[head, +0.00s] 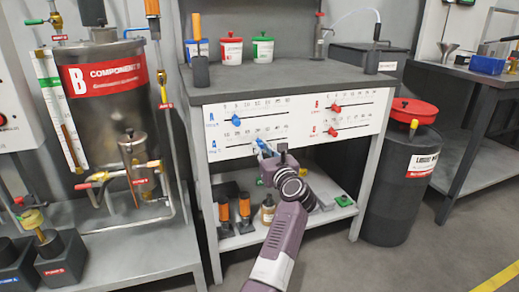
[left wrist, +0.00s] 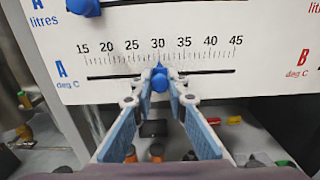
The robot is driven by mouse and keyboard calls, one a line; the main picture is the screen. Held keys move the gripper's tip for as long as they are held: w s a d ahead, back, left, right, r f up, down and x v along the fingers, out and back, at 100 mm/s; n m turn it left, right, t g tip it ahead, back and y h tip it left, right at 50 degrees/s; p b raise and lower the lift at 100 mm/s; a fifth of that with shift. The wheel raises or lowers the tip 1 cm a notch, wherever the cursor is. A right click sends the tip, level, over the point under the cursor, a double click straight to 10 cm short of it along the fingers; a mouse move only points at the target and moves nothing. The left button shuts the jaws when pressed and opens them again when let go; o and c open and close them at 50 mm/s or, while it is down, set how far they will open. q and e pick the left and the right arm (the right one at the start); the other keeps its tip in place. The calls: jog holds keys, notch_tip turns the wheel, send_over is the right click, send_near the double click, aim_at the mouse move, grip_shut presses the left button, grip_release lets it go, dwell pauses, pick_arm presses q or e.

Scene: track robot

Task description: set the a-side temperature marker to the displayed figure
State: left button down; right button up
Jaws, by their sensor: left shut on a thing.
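The A-side temperature marker (left wrist: 160,80) is a blue pointer knob on the slot of the lower left "A deg C" scale. In the left wrist view its tip points at about 30, on a scale marked 15 to 45. My left gripper (left wrist: 161,88) is shut on it, with one blue-padded finger on each side. In the head view the left gripper (head: 263,150) reaches up to the white scale board (head: 300,124) and mostly hides the marker. I cannot make out a displayed temperature figure in either view. My right gripper is not in view.
The blue A litres marker (head: 236,120) sits just above. Two red B markers (head: 333,108) (head: 332,132) are to the right. Orange-handled tools (head: 245,205) stand on the shelf below. A dark drum with a red lid (head: 407,170) stands right of the bench.

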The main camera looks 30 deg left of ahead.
aim_at(257, 114)
pick_arm(q)
jog(key=c, duration=1.9)
grip_release()
jog(key=shift+r, duration=0.1)
notch_tip(257, 114, up, 10)
jog(key=shift+f, duration=0.1)
